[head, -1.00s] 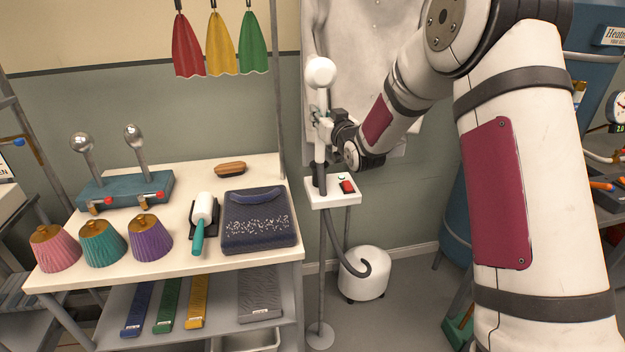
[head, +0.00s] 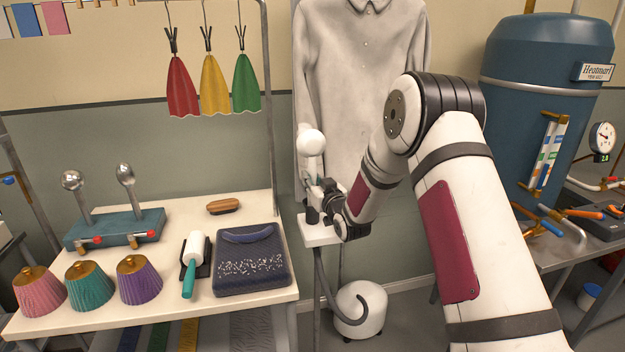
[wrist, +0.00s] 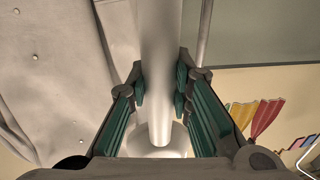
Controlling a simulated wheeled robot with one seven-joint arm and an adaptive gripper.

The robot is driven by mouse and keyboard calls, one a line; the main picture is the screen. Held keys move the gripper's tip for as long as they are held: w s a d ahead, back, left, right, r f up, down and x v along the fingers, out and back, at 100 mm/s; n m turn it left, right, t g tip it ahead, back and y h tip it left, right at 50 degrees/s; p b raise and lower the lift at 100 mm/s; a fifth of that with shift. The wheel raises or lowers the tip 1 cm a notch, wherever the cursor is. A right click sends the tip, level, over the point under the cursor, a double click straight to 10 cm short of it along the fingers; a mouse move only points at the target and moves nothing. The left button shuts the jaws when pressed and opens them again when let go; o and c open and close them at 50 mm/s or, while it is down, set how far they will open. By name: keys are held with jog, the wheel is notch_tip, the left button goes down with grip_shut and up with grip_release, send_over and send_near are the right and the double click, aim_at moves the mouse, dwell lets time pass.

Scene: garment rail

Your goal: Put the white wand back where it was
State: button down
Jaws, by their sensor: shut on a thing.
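The white wand (head: 311,146), with a round head on top, stands roughly upright at the white stand (head: 314,236). My gripper (head: 322,195) is shut around its shaft from the right. In the wrist view the white shaft (wrist: 161,60) runs between the green-padded fingers of my gripper (wrist: 160,92). The wand's lower end is close to the dark holder on the stand's top; my gripper partly hides this spot. I cannot tell whether the wand is seated in it.
A grey hose (head: 325,290) runs from the stand to a white round tank (head: 362,310) on the floor. A pale shirt (head: 352,60) hangs just behind. A table (head: 190,320) with a blue pad (head: 252,262) and a lint roller (head: 194,250) is left. A blue boiler (head: 535,110) is right.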

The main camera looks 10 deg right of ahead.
dwell(0.3)
jog(key=c, duration=1.4)
grip_release()
jog(key=shift+c, duration=0.2)
jog(key=shift+s+r, duration=0.1)
jog(key=shift+s, duration=0.05)
jog(key=s+d, duration=0.2)
jog(key=s, duration=1)
jog(key=s+r+g+h, duration=0.3)
jog(key=s+r+g, duration=0.3)
jog(key=s+r, duration=0.55)
jog(key=s+a+m+g, duration=0.1)
jog(key=s+g, duration=0.6)
jog(key=s, duration=2.2)
jog(key=shift+s+a+r+m, duration=0.2)
jog(key=shift+s+a+m, duration=0.1)
jog(key=shift+a, duration=0.05)
